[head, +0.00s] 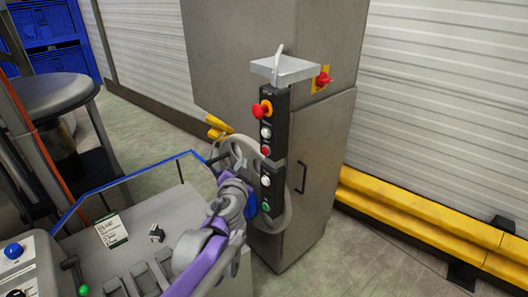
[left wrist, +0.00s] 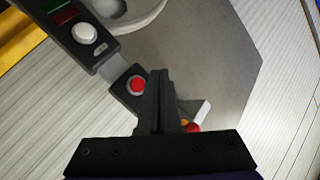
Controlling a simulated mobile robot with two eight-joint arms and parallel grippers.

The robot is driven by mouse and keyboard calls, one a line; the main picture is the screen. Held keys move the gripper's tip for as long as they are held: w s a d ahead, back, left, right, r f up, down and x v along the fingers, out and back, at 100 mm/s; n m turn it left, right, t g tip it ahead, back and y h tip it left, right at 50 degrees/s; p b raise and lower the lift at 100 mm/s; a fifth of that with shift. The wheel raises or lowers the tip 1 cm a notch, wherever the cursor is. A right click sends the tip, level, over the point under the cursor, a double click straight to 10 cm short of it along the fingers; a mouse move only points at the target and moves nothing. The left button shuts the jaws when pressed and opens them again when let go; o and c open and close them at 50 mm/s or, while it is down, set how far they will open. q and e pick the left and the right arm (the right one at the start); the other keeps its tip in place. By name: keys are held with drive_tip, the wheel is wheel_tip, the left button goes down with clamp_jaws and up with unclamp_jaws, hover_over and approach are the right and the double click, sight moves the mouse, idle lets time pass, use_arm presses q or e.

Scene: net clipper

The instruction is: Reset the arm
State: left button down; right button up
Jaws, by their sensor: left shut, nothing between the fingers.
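My left arm comes in from the bottom of the head view. Its gripper (head: 232,178) is in front of the grey cabinet, beside the lower black button box (head: 272,190); arm parts cover much of it. In the left wrist view the left gripper (left wrist: 160,72) has its two fingers together and empty. They point over the black control box, beside a red button (left wrist: 138,84); I cannot tell whether they touch it. My right gripper is in neither view.
The grey cabinet (head: 318,170) carries an upper black button box (head: 273,125) with a red knob (head: 259,111). A yellow rail (head: 420,222) runs along the wall at right. A console (head: 135,245) with a blue-edged guard stands at left. Blue crates (head: 50,30) are far back.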

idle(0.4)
use_arm(q)
drive_tip(key=s+a+f+n+g+y, duration=0.25)
drive_tip(key=s+a+f, duration=0.3)
drive_tip(key=s, duration=0.35)
drive_tip(key=s+a+f+n+g+y, duration=0.1)
drive_tip(key=s+a+f+n+g, duration=0.25)
drive_tip(key=s+a, duration=0.35)
drive_tip(key=s+d+f+g+h, duration=0.1)
drive_tip(key=s+d+f+g, duration=0.1)
drive_tip(key=s+f, duration=0.3)
drive_tip(key=s+d+f+n+g+h, duration=0.1)
drive_tip(key=s+f, duration=0.4)
drive_tip(key=s, duration=0.6)
drive_tip(key=shift+d+f+g+h, duration=0.3)
drive_tip(key=shift+d+g+h, duration=0.35)
drive_tip(key=shift+d+g, duration=0.1)
